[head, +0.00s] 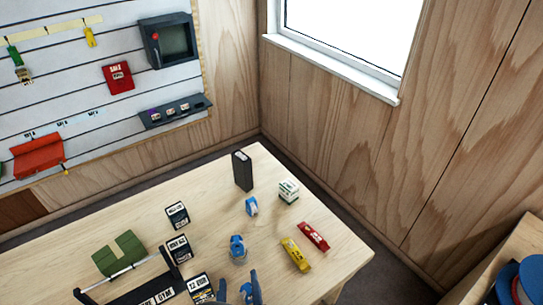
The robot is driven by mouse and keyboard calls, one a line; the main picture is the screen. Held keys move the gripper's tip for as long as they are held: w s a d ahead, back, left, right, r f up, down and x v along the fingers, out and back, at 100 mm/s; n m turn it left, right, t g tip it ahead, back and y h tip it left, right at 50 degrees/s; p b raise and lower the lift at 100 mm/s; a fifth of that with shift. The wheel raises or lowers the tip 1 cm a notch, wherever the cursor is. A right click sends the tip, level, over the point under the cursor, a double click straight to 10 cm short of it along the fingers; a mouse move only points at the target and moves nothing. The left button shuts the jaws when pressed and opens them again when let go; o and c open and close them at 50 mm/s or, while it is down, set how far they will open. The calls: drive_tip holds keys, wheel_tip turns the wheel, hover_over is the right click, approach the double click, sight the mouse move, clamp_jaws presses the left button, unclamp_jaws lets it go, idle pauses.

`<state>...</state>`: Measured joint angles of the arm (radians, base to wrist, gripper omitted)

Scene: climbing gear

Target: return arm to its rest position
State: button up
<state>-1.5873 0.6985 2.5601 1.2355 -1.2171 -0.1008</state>
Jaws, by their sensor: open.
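My gripper (238,281) shows at the bottom edge of the head view as two blue fingertips with a gap between them. It is open, and I see nothing held between the fingers. The rest of it is cut off by the frame. It is over the near part of the light wooden table (330,252). A blue item with a pale, ring-like lower part (238,250) is just beyond the fingers. I cannot tell how high the gripper is above the table.
Black labelled boxes (177,215), a green block (118,254) and a black labelled rack (150,291) stand left. Yellow (296,254) and red (313,236) items lie right. A tall black box (242,170), small blue item (251,206) and white-green box (288,191) are farther back.

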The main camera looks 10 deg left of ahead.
drive_tip(key=w+d+f+m+g, duration=0.1)
drive_tip(key=w, duration=0.1)
drive_tip(key=w+f+m+g+h, duration=0.1)
drive_tip(key=w, duration=0.1)
drive_tip(key=w+d+m+g, duration=0.1)
drive_tip(key=w+g, duration=0.1)
drive_tip(key=shift+w+d+f, duration=0.25)
drive_tip(key=shift+d+f, duration=0.1)
drive_tip(key=shift+f, duration=0.05)
drive_tip(key=w+d, duration=0.1)
drive_tip(key=w+d+g, duration=0.1)
drive_tip(key=d, duration=0.1)
drive_tip(key=w+d+m+g, duration=0.1)
drive_tip(key=d, duration=0.1)
drive_tip(key=shift+w+r+h, duration=0.1)
drive_tip(key=shift+r+h, duration=0.2)
drive_tip(key=shift+r, duration=0.05)
drive_tip(key=s+d+r+m+g+h, duration=0.1)
drive_tip(key=d+r+g, duration=0.1)
drive_tip(key=d, duration=0.8)
drive_tip(key=s+d+r+m+g+h, duration=0.1)
drive_tip(key=d+r+g+h, duration=0.1)
drive_tip(key=d, duration=0.9)
drive_tip(key=s+g+b, duration=0.1)
drive_tip(key=s+g, duration=0.2)
drive_tip(key=s, duration=0.4)
drive_tip(key=shift+s+r+b, duration=0.2)
drive_tip(key=shift+s+b, duration=0.1)
drive_tip(key=shift+b, duration=0.05)
